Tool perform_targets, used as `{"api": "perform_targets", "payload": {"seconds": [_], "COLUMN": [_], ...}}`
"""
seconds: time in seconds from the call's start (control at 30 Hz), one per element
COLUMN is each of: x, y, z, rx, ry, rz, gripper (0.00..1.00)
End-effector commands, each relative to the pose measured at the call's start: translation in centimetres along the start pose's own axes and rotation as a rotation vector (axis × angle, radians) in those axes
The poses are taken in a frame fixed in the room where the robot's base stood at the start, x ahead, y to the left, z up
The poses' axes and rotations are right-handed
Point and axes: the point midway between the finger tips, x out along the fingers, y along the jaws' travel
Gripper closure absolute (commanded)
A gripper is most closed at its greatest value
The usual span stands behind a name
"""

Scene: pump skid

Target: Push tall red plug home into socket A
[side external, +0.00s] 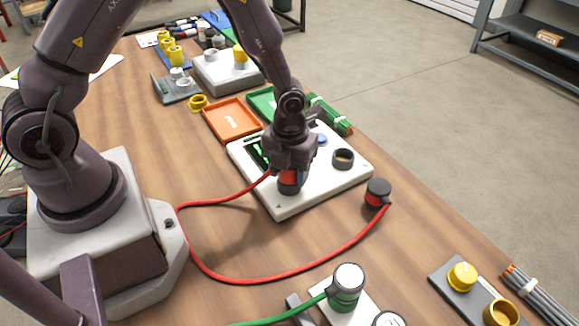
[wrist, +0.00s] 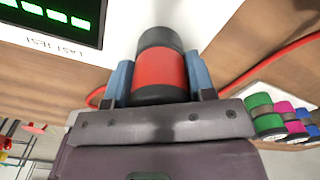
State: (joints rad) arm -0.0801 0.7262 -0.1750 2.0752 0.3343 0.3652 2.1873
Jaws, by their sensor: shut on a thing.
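My gripper (side external: 290,160) is over the front part of a white test panel (side external: 283,208). In the wrist view its blue fingers (wrist: 159,76) are shut on the sides of a red plug with black bands (wrist: 159,70). The plug also shows below my gripper in the side view (side external: 289,181). It looks upright; whether its lower end touches the panel or sits in a socket is hidden. A dark ring-shaped socket (side external: 343,158) stands on the panel to the right. No socket letter is readable.
A red cable (side external: 280,279) loops over the table from the held plug to another red-and-black plug (side external: 377,193) right of the panel. An orange tray (side external: 231,120) lies behind. A green-cabled connector (side external: 346,285) stands in front.

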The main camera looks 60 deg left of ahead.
Motion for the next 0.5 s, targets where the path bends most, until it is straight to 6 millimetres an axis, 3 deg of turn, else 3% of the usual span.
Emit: {"api": "perform_targets", "payload": {"seconds": [0.17, 0.2, 0.3, 0.5], "x": [-0.01, -0.01, -0.01, -0.01], "y": [0.02, 0.02, 0.02, 0.02], "z": [-0.02, -0.02, -0.03, -0.03], "rx": [0.000, 0.000, 0.000, 0.000], "ry": [0.001, 0.001, 0.001, 0.001], "rz": [0.001, 0.001, 0.001, 0.001], "gripper": [0.79, 0.41, 0.20, 0.20]}}
